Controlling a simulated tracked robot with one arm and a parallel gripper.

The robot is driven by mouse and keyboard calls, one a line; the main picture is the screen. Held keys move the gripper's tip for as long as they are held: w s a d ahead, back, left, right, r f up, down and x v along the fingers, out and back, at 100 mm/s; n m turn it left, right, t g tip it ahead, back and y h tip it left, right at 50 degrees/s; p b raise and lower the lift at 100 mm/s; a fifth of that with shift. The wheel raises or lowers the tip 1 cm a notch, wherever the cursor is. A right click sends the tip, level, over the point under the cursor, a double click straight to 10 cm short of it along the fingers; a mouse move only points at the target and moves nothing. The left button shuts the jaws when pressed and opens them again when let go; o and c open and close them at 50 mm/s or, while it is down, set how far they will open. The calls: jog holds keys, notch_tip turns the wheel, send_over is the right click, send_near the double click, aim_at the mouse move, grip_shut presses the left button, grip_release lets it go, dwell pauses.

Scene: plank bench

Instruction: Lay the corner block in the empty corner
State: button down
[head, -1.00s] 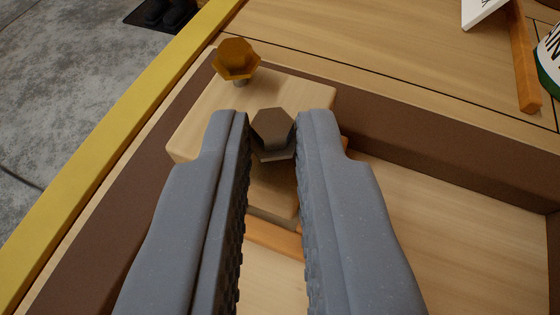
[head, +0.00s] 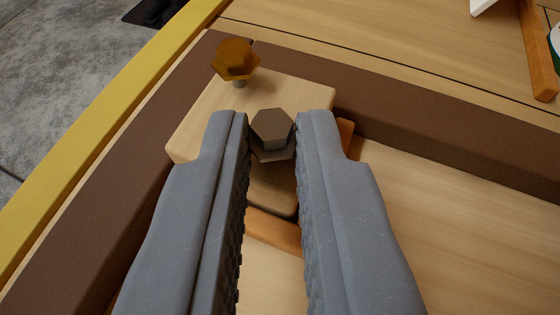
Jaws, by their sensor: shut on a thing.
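My gripper (head: 273,125) is shut on a dark grey-brown hexagonal knob (head: 271,127) that stands on a light wooden block. The pale block (head: 205,115) lies beyond and below the fingertips, with a second, amber hexagonal knob (head: 234,58) near its far left corner. The block overlaps the inside of a corner of a brown frame (head: 345,85). I cannot tell whether it touches the floor there or hangs above it. Orange wood (head: 275,230) shows from under the block's near and right edges. My fingers hide part of the block.
The brown frame's left side (head: 100,185) runs beside a yellow bench edge (head: 105,130), with grey floor (head: 60,70) beyond. Bare pale wood (head: 450,230) lies inside the frame to the right. An orange stick (head: 537,50) lies at the upper right.

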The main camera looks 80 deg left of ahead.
jog(key=c, duration=1.4)
grip_release()
jog(key=shift+o, duration=0.2)
